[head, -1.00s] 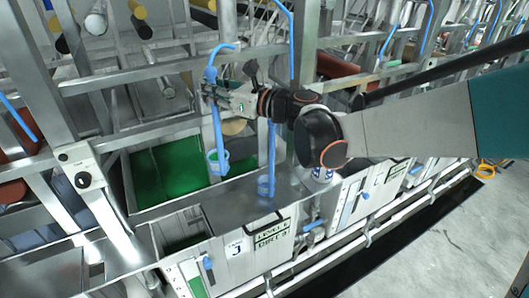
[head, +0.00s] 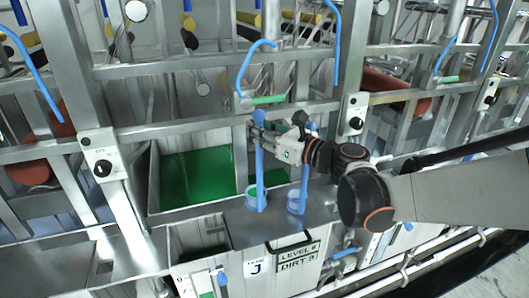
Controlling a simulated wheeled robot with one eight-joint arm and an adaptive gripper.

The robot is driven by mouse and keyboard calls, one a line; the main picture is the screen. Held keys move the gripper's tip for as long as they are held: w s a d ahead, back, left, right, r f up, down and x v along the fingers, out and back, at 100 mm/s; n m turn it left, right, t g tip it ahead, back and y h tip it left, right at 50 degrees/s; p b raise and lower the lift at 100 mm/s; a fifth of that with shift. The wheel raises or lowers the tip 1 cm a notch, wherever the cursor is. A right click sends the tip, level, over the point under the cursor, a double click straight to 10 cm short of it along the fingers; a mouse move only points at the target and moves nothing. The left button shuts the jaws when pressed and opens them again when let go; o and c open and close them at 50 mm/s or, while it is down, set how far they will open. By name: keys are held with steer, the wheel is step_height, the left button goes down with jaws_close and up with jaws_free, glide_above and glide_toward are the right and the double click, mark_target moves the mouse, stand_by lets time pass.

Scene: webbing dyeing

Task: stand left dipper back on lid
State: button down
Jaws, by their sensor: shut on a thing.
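The left dipper, a blue ladle with an upright handle (head: 260,167) and a round cup, is in my gripper (head: 258,132). My gripper is shut on the upper part of its handle. The dipper hangs nearly upright with its cup over the grey metal lid (head: 246,229); I cannot tell whether the cup touches the lid or is just above it. The right dipper (head: 297,202), also blue, stands on the lid close to the right, its handle partly behind my gripper and wrist.
An open tank of green liquid (head: 196,178) lies left of and behind the lid. A steel frame rail (head: 200,130) crosses close behind my gripper. A blue curved pipe (head: 246,66) hangs above. A small opening (head: 200,236) is at the lid's front left.

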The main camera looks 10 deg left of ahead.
mark_target(262, 150)
steer(key=shift+f+b, duration=1.65)
steer(key=shift+f, duration=1.05)
steer(key=shift+s+r, duration=0.1)
steer(key=shift+r, duration=0.05)
steer(key=c, duration=1.6)
jaws_free()
steer(key=shift+o, duration=0.2)
steer(key=shift+d, duration=0.1)
steer(key=p+v, duration=0.1)
steer(key=v, duration=1)
steer(key=shift+s+d, duration=0.25)
steer(key=shift+d, duration=0.1)
